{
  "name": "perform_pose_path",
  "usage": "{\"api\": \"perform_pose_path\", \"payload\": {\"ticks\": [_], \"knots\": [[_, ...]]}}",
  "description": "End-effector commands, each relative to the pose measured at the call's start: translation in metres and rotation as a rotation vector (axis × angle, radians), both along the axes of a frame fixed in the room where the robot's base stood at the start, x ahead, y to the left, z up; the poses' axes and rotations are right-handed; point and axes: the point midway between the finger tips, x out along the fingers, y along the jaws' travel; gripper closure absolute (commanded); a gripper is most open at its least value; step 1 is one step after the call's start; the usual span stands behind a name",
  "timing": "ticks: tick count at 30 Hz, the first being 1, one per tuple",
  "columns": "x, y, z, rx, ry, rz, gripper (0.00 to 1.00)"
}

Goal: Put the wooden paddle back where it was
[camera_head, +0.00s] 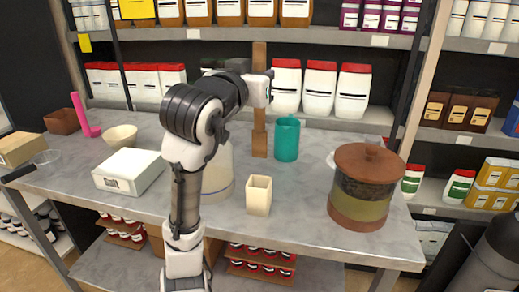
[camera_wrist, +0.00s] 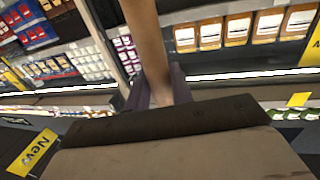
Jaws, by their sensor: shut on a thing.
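The wooden paddle (camera_head: 259,118) stands upright in the head view, with its top (camera_head: 259,54) in front of the shelf. My gripper (camera_head: 265,88) is shut around its middle. The lower end appears over the back part of the grey table, left of a teal cup (camera_head: 286,140); I cannot tell whether it touches the tabletop. In the wrist view the paddle's shaft (camera_wrist: 149,45) runs up from between the fingers of my gripper (camera_wrist: 158,90). A wide brown and tan block fills the bottom of that view; I cannot tell whether it is part of the paddle.
The table (camera_head: 305,225) also holds a lidded brown pot (camera_head: 365,205), a cream square cup (camera_head: 259,195), a white box (camera_head: 130,171), a bowl (camera_head: 120,137) and a pale cylindrical container (camera_head: 218,183) partly behind my arm. Shelves with white red-lidded jars (camera_head: 319,90) stand close behind.

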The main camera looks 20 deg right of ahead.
Motion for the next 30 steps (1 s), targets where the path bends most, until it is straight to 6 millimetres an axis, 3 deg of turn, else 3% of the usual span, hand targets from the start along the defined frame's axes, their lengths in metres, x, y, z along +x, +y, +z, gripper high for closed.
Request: {"api": "perform_pose_path", "payload": {"ticks": [12, 30], "knots": [[0.0, 0.0, -0.09, -0.002, 0.004, 0.001, 1.0], [0.0, 0.0, -0.148, -0.001, -0.001, 0.0, 1.0]]}}
